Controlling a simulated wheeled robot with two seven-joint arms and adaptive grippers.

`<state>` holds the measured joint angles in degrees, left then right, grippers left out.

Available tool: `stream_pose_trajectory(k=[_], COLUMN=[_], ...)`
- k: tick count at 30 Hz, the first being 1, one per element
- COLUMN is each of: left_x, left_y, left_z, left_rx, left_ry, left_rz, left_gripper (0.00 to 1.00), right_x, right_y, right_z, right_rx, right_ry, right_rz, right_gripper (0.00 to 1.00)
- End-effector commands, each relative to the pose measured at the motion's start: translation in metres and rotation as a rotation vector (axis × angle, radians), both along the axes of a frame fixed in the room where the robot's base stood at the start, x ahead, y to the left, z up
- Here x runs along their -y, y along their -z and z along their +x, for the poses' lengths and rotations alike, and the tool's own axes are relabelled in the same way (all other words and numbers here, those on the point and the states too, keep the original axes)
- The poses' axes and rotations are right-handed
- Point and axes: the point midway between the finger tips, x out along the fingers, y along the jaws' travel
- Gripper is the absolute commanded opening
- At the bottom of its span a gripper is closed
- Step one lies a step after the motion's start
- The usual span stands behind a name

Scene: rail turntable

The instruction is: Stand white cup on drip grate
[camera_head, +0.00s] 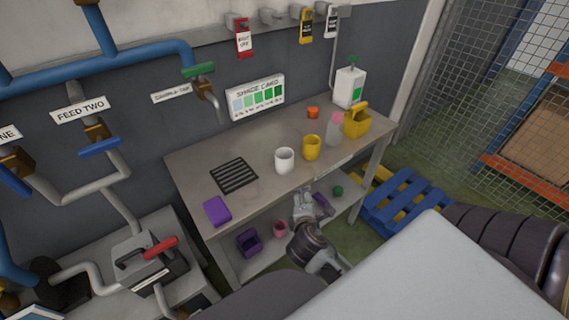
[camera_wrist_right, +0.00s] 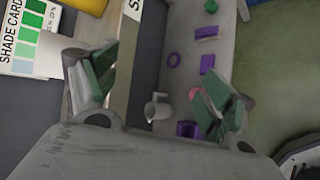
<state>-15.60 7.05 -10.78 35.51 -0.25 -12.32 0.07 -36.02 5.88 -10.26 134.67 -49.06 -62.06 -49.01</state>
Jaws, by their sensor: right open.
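The white cup (camera_head: 284,160) stands upright on the workbench, right of the drip grate (camera_head: 234,175), a black slatted square with nothing on it. My right gripper (camera_head: 303,198) is in front of the bench's front edge, apart from the cup. In the right wrist view the gripper (camera_wrist_right: 165,88) has its green-padded fingers spread with nothing held. A small white handled vessel (camera_wrist_right: 158,108) shows between them; I cannot tell whether it is the same cup. My left gripper is not in view.
A yellow cup (camera_head: 311,147), pink-topped bottle (camera_head: 334,130) and yellow caddy (camera_head: 356,121) stand right of the white cup. A purple block (camera_head: 216,211) lies at the front left. A tap (camera_head: 204,88) hangs behind the grate. The lower shelf holds a purple bin (camera_head: 249,243).

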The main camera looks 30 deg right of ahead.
Motion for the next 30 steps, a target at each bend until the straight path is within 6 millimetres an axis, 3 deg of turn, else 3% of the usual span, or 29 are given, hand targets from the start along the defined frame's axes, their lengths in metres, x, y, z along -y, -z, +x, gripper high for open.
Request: stream_pose_trajectory(k=[15, 24, 30], left_x=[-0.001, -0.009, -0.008], left_y=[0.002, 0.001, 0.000], left_z=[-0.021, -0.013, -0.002], left_rx=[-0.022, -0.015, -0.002], left_ry=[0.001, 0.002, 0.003], left_rz=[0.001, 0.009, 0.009], left_gripper=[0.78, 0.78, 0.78], right_x=[-0.004, -0.027, -0.040], right_y=[-0.042, -0.067, -0.075], right_z=[0.020, 0.030, 0.033], right_rx=[-0.088, -0.189, -0.236], right_ry=[-0.285, -0.462, -0.526], right_rz=[-0.612, -1.072, -1.261], right_gripper=[0.83, 0.83, 0.83])
